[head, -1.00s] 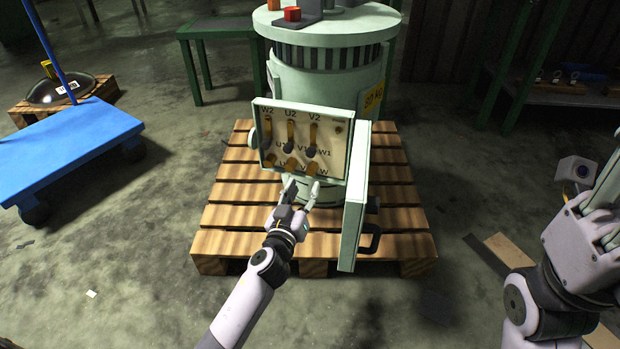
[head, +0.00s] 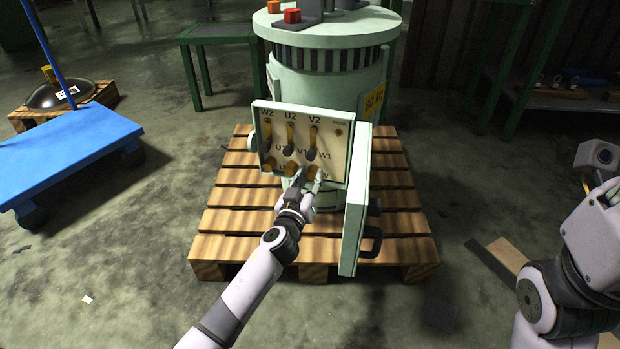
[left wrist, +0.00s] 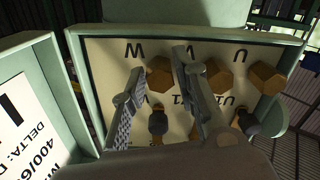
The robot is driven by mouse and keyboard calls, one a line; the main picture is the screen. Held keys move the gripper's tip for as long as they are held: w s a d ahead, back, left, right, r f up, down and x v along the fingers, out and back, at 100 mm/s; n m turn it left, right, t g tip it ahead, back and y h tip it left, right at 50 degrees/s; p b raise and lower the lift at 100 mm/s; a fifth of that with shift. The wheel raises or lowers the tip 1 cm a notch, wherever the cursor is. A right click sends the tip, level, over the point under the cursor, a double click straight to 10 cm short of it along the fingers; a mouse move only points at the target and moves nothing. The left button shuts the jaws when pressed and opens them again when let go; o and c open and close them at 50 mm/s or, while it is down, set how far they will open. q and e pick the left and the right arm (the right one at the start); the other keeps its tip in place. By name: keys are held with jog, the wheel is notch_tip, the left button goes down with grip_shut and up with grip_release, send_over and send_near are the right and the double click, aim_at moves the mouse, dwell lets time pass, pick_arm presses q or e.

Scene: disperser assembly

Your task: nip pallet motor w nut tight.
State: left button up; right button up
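The pale green motor (head: 325,80) stands on a wooden pallet (head: 225,222) with its terminal box (head: 335,125) open. The brass W nut (left wrist: 160,75) is the nut beside the W label, in the bottom row. My left gripper (head: 308,173) is at this nut; in the left wrist view its fingers (left wrist: 158,92) stand open on either side of it, with small gaps visible. In the head view the fingers partly hide the nut. My right gripper (head: 610,192) is at the right edge, away from the motor and partly cut off.
The open box cover (head: 355,215) stands just right of the gripper. A blue cart (head: 70,150) is at left. Floor is clear in front of the pallet.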

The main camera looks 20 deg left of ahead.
pick_arm(q)
grip_shut()
jog(key=shift+m, duration=0.4)
jog(key=m, duration=0.4)
jog(key=shift+m, duration=0.3)
jog(key=m+p, duration=0.1)
jog(key=m, duration=1.1)
jog(key=shift+m, duration=0.4)
jog(key=m+p, duration=0.1)
jog(key=m, duration=0.4)
jog(key=shift+m, duration=0.3)
